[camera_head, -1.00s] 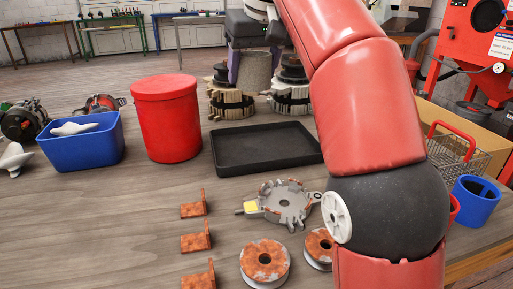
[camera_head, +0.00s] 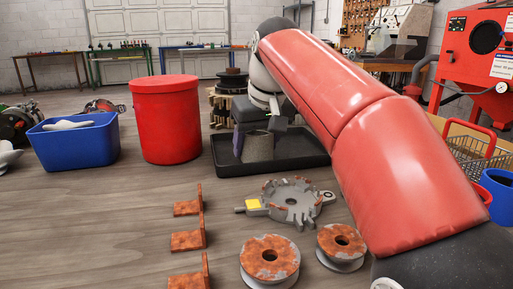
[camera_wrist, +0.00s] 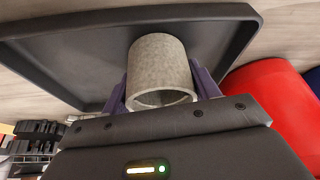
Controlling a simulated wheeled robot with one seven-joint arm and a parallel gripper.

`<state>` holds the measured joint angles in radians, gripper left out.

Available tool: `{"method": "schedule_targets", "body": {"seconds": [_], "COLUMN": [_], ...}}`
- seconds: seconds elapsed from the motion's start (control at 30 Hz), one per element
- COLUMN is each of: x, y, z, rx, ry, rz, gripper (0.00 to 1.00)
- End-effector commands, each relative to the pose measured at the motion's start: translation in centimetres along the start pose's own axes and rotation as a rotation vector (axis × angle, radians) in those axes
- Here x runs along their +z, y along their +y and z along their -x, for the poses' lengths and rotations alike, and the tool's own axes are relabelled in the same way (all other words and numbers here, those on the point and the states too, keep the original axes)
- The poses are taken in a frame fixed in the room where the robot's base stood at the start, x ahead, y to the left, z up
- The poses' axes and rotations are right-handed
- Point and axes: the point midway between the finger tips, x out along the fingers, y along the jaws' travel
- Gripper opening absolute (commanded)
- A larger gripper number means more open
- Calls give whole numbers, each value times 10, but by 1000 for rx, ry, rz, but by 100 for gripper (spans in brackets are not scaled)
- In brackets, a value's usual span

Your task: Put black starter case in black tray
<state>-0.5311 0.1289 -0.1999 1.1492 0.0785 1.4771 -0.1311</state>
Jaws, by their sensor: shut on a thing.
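The starter case (camera_head: 258,148) is a grey, hollow, open-ended cylinder, not black in these views. My gripper (camera_head: 255,133) is shut on it, with purple fingers on both sides. The wrist view shows the case (camera_wrist: 158,62) between the fingers, with its near open end facing the camera. The black tray (camera_head: 306,150) is a shallow rectangle on the wooden table. The case is upright over the tray's left part. I cannot tell whether it touches the tray floor. The tray (camera_wrist: 60,62) also lies behind the case in the wrist view. My arm is near the tray's right end.
A red bin (camera_head: 165,120) and a blue box (camera_head: 75,140) stand left of the tray. A grey alternator housing (camera_head: 290,202), rusty rotors (camera_head: 268,258) and rusty brackets (camera_head: 188,240) lie in front. A wire basket (camera_head: 478,158) is at right. Stacked stators (camera_head: 228,103) stand behind the tray.

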Motion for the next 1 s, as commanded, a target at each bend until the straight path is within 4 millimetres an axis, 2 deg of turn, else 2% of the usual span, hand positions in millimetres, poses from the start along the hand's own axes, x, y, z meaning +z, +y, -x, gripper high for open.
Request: {"method": "schedule_targets", "body": {"seconds": [0.33, 0.37, 0.5, 0.83, 1.0], "x": [1, 1, 1, 0, -2], "y": [0, 0, 0, 0, 0], "z": [-1, -3, -2, 0, 22], "rx": [0, 0, 0, 0, 0], "ry": [4, 1, 1, 1, 4], "rz": [0, 0, 0, 0, 0], "gripper": [7, 62, 80, 82, 82]}}
